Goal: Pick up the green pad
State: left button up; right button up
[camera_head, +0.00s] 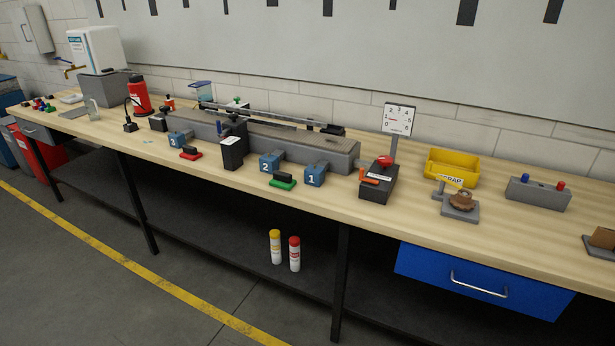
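The green pad (283,181) lies on the wooden workbench near its front edge, with a black block-like handle on top. It sits in front of the blue block marked 2 and to the left of the blue block marked 1 (314,175). A similar red pad (190,154) with a black handle lies further left on the bench. Neither of my grippers is in view.
The workbench (400,222) carries a grey conveyor-like unit (300,146) behind the pads. A black box (232,152) stands left of the green pad; a black box with a red knob (377,184) stands right. A yellow bin (452,166) is further right. Spray cans (275,247) stand on the lower shelf.

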aim_at(282, 179)
jog(key=z, duration=2.15)
jog(key=u, duration=1.65)
jog(key=i+l+u, duration=0.1)
jog(key=i+l, duration=0.25)
jog(key=i, duration=0.15)
